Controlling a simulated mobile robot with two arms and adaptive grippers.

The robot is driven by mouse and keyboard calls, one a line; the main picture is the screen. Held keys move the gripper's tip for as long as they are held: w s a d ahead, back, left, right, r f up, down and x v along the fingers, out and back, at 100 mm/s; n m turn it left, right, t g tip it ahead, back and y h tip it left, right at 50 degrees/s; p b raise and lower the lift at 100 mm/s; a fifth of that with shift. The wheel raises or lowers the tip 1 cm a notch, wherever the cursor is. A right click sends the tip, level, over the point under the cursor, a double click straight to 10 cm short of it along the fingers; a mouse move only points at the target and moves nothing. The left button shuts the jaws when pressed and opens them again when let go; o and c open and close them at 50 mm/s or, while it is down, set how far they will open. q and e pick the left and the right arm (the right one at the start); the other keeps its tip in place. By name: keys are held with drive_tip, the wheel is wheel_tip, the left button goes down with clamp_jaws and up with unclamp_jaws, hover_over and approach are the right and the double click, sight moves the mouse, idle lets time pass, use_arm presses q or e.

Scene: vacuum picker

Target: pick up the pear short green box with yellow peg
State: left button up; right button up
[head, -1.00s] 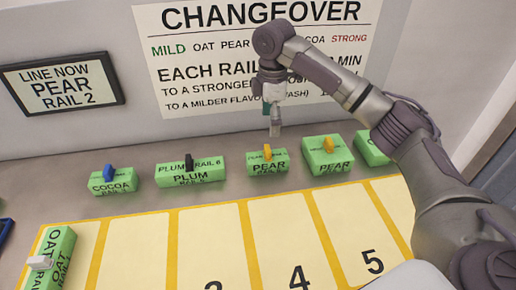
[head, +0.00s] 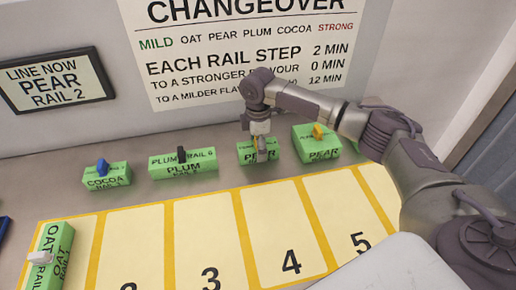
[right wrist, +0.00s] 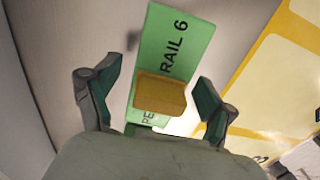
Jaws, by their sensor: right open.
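The short green PEAR box (head: 245,155) stands on the grey surface behind the numbered strip. Its yellow peg (right wrist: 160,95) shows between my fingers in the right wrist view; in the head view the gripper mostly covers it. The box's green face in the right wrist view (right wrist: 172,42) reads RAIL 6. My right gripper (head: 262,157) is directly over the box, pointing down, its open fingers on either side of the peg. I cannot tell whether they touch it. My left gripper is out of view.
A larger green PEAR box (head: 320,154), also with a yellow peg, stands close on the right. A PLUM box (head: 185,168) with a black peg and a COCOA box (head: 106,182) with a blue peg stand left. An OAT box (head: 55,252) lies front left.

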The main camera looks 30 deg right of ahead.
drive_tip(key=shift+f, duration=0.15)
drive_tip(key=c, duration=1.3)
